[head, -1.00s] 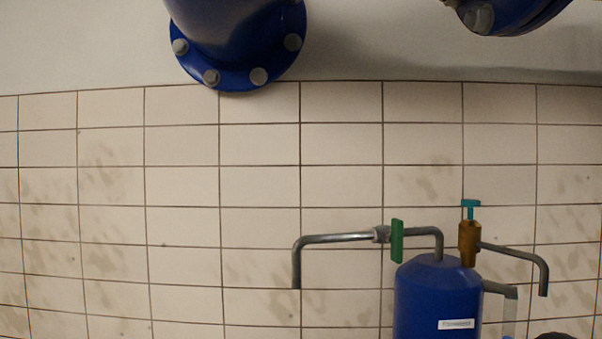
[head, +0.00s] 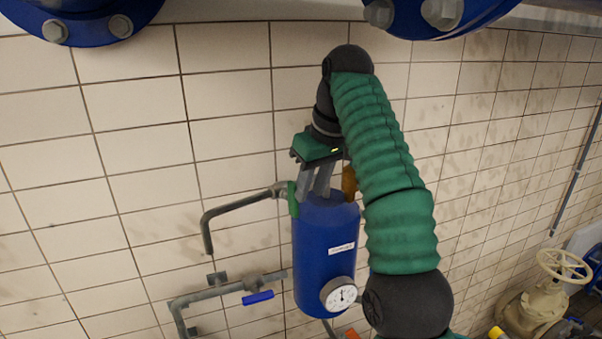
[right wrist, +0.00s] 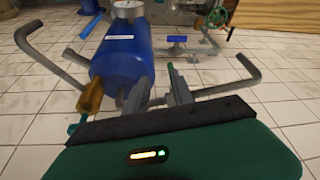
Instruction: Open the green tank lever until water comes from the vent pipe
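The green lever (head: 293,199) sits on the thin grey pipe at the top of the blue tank (head: 322,265). In the right wrist view the lever (right wrist: 171,78) shows as a narrow strip by one fingertip. The vent pipe (head: 235,209) runs left from the lever and bends down; no water shows at its end. My right gripper (head: 313,181) is over the tank top, fingers down, beside the lever. In the right wrist view its fingers (right wrist: 158,90) are apart. I cannot tell whether a finger touches the lever. My left gripper is not in view.
A brass valve (right wrist: 90,96) stands close beside my right gripper on the tank top. A gauge (head: 339,294) is on the tank front. A lower pipe with a blue handle (head: 258,297) is at the left. A cream handwheel (head: 564,266) is far right. Blue flanges hang above.

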